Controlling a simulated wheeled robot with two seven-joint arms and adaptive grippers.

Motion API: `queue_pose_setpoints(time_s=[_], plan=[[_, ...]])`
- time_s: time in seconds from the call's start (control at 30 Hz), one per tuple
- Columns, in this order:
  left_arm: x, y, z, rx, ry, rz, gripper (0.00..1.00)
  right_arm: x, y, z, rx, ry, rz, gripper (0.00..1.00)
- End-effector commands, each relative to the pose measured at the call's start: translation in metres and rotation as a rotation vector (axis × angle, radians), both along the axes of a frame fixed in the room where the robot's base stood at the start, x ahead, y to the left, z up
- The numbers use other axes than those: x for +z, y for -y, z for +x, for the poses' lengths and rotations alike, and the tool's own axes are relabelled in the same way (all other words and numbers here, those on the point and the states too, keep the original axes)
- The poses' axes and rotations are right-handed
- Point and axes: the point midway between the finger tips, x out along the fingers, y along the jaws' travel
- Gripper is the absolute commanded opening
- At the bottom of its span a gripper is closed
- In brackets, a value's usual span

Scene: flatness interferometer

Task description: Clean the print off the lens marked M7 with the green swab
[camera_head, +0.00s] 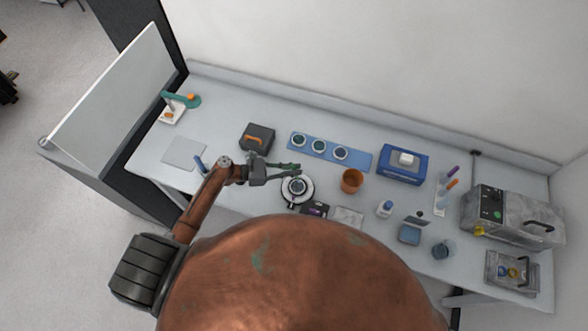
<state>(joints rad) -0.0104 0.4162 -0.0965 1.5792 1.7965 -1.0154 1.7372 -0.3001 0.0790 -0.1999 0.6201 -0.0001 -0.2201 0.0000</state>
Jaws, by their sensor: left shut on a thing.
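My left gripper (296,170) reaches in from the left over the middle of the bench. It is shut on a slim green thing that looks like the green swab (287,165), mostly hidden between the fingers. Just below the fingertips in the picture, a dark round lens (297,186) sits in a round white holder (309,189). I cannot tell whether the swab touches it. Three more round lenses (319,146) lie in a row on a blue mat (359,160) behind. No marking such as M7 and no print can be read at this size. My right gripper is not in view.
An orange cup (351,181) stands right of the holder, with a blue box (402,165) behind it. A dark box (257,138) is behind the gripper. A small bottle (385,209) and a grey machine (512,217) are at right.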

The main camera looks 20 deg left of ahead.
Motion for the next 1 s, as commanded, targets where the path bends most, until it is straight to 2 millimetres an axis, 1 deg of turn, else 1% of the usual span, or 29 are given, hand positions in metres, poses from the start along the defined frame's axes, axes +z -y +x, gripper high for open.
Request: queue_pose_setpoints(time_s=[0.23, 0.47, 1.0], plan=[[-0.001, 0.0, -0.001, 0.0, 0.0, 0.0, 0.01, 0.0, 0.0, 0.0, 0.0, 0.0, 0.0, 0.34], [0.0, 0.0, -0.006, 0.0, 0.0, 0.0, 0.01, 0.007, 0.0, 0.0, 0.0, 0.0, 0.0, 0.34], [-0.001, 0.0, -0.016, 0.0, -0.001, 0.0, 0.01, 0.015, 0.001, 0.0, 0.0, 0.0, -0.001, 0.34]])
